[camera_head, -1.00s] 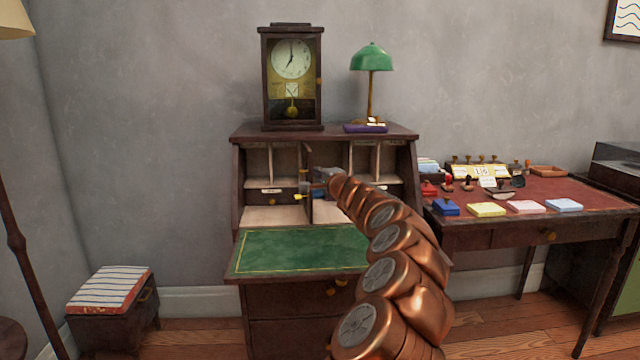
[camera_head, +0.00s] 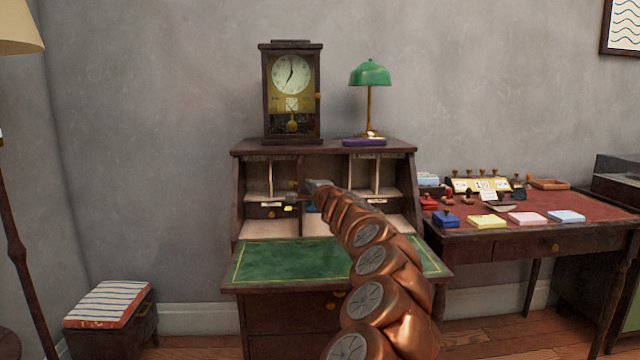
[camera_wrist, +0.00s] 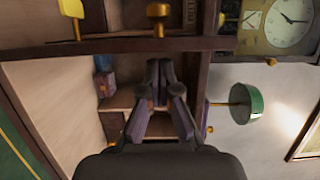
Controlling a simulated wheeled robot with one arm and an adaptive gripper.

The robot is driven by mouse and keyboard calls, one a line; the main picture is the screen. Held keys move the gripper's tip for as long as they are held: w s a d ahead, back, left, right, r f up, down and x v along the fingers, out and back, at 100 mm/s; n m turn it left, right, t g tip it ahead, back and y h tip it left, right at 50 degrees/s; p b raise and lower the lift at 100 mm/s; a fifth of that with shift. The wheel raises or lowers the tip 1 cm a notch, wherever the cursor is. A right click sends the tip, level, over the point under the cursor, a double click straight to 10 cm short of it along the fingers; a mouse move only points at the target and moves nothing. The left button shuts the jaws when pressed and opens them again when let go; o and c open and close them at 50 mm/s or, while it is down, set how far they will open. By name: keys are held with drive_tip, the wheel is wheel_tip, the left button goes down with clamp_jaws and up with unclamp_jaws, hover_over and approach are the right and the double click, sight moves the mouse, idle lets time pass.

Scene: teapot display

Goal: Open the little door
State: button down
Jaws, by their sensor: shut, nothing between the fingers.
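The little door (camera_head: 300,212) of the desk's middle compartment stands open. It shows nearly edge-on, as a dark narrow panel at the left side of the opening. In the wrist view the door (camera_wrist: 130,47) is a dark strip across the upper part, with a brass knob (camera_wrist: 158,11) beyond it. My gripper (camera_head: 314,185) is in front of the open compartment, just right of the door. In the wrist view my gripper (camera_wrist: 160,68) is shut and empty, its fingers close to the door's inner side. Whether they touch it I cannot tell.
The desk's green writing surface (camera_head: 290,258) is clear below. A clock (camera_head: 291,95) and a green lamp (camera_head: 370,75) stand on top. Small blue and red items (camera_wrist: 104,78) sit inside the compartment. A table (camera_head: 540,207) with stamps and pads is at the right.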

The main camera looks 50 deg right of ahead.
drive_tip(key=s+d+b+v, duration=0.1)
drive_tip(key=v, duration=1)
drive_tip(key=shift+d, duration=0.35)
drive_tip(key=shift+a+r, duration=0.1)
drive_tip(key=shift+r, duration=0.1)
